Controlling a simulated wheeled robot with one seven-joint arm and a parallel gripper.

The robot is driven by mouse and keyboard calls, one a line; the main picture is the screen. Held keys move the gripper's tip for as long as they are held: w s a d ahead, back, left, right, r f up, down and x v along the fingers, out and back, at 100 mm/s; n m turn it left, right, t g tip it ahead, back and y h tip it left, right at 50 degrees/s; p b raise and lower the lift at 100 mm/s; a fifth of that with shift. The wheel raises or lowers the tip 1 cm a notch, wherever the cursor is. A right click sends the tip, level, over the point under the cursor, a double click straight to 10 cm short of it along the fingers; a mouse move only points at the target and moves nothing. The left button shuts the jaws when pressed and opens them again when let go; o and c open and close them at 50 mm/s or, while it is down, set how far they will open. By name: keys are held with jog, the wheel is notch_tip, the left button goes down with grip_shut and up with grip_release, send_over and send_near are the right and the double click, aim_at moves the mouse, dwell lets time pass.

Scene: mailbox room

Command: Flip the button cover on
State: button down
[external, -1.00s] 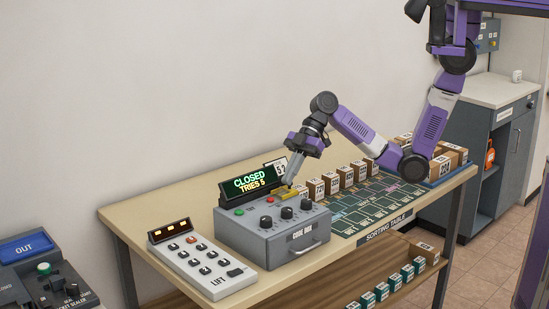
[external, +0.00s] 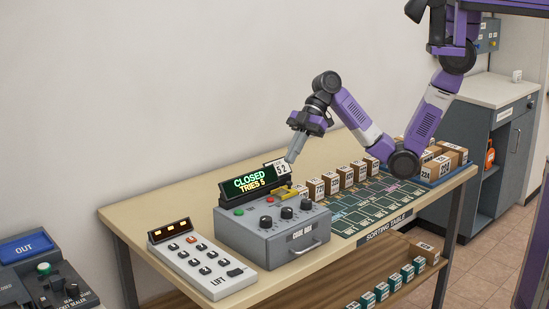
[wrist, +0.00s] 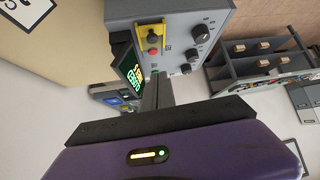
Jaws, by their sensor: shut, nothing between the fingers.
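The yellow button cover (external: 288,192) is on top of the grey code box (external: 262,238), near its back edge, right of the lit display. I cannot tell for sure whether the cover is raised or lying down. My gripper (external: 290,160) is shut and empty, above and slightly behind the cover, apart from it. Its fingertips also show in the wrist view (wrist: 158,82), pointing toward the code box, next to the display.
The display (external: 250,182) reads "CLOSED TRIES 5". Knobs (external: 286,213) stand on the box in front of the cover. A white keypad (external: 203,264) is at left. A numbered card (external: 280,167) and several cartons (external: 330,182) stand close to my gripper. The air above is free.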

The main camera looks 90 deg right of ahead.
jog(key=shift+v, duration=1.35)
